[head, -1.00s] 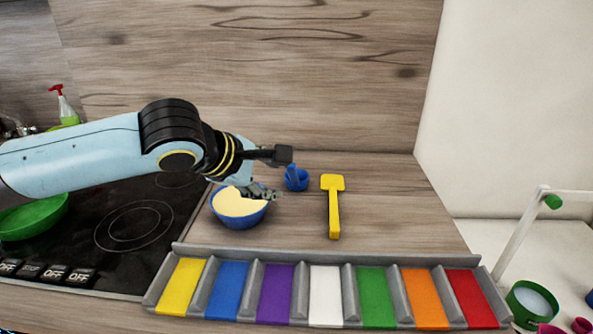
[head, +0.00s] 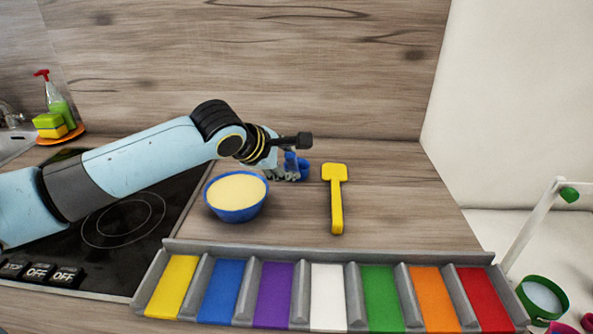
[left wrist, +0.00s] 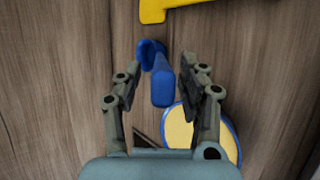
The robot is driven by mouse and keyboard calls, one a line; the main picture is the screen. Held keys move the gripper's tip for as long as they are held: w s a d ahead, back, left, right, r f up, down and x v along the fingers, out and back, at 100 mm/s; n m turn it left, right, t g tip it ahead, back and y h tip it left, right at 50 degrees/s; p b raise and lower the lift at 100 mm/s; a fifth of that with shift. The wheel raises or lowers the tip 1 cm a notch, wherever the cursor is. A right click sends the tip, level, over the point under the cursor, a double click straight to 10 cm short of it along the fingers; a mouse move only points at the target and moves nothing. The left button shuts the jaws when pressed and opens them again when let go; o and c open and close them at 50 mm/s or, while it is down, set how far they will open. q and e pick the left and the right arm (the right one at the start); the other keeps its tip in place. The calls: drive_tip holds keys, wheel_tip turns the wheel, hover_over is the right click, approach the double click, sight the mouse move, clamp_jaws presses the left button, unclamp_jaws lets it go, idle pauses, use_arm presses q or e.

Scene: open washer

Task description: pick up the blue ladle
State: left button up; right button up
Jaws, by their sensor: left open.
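The blue ladle (head: 303,167) is on the wooden counter behind the bowl in the head view, partly hidden by my left gripper (head: 287,172). In the left wrist view the ladle (left wrist: 160,82) shows its handle pointing toward the camera, with its cup beyond. My left gripper (left wrist: 166,90) is open, with one finger on each side of the handle. I see no clear contact between the fingers and the ladle. My right gripper is not in view.
A blue bowl (head: 237,214) with pale yellow contents stands in front of the gripper. A yellow spatula (head: 336,200) lies to the right. A grey rack (head: 250,247) with coloured slots runs along the front. The black hob (head: 110,240) is at left.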

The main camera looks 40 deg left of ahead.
use_arm(q)
drive_tip(key=shift+w+f, duration=0.35)
drive_tip(key=shift+w, duration=0.05)
clamp_jaws()
drive_tip(key=shift+r, duration=0.1)
wheel_tip(320, 180, up, 4)
drive_tip(key=shift+f, duration=0.1)
drive_tip(key=d+r+b, duration=0.1)
drive_tip(key=d+r, duration=0.6)
drive_tip(key=d, duration=0.4)
drive_tip(key=shift+d, duration=0.3)
